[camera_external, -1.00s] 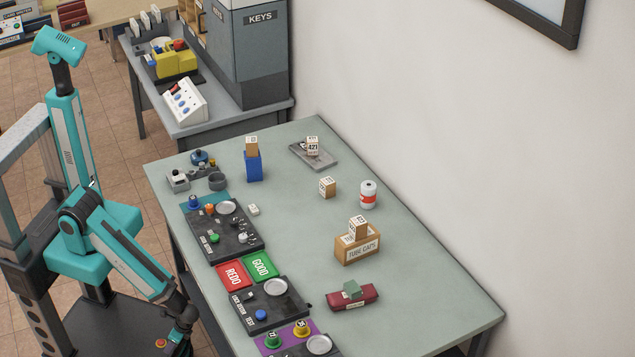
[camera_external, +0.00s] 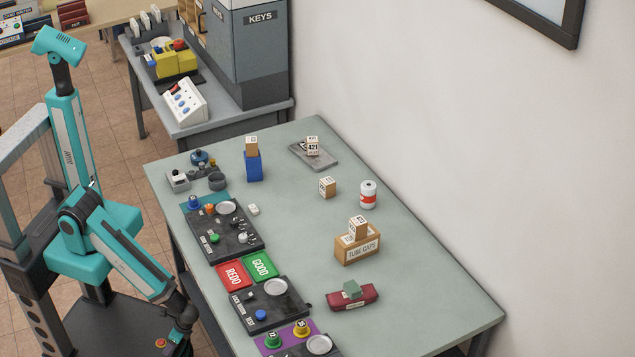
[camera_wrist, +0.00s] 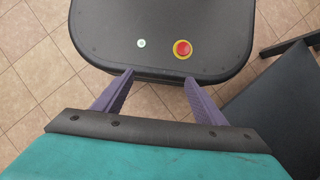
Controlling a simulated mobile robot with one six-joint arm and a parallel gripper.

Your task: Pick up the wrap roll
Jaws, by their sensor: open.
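A small upright white roll with a red band (camera_external: 368,195), which looks like the wrap roll, stands on the grey-green table (camera_external: 300,220) near its wall side. My gripper (camera_wrist: 160,76) is open and empty in the wrist view, its two purple fingers spread apart over my own base and the tiled floor. In the external view my arm is folded down at the left, off the table's near side, well away from the roll. The roll is not in the wrist view.
A wooden TUBE CAPS box (camera_external: 357,250) with blocks on it stands in front of the roll. A wooden block (camera_external: 327,187) is to its left. A red item (camera_external: 352,297) lies nearer. Dark panels (camera_external: 225,232) line the table's left edge. A wall rises behind.

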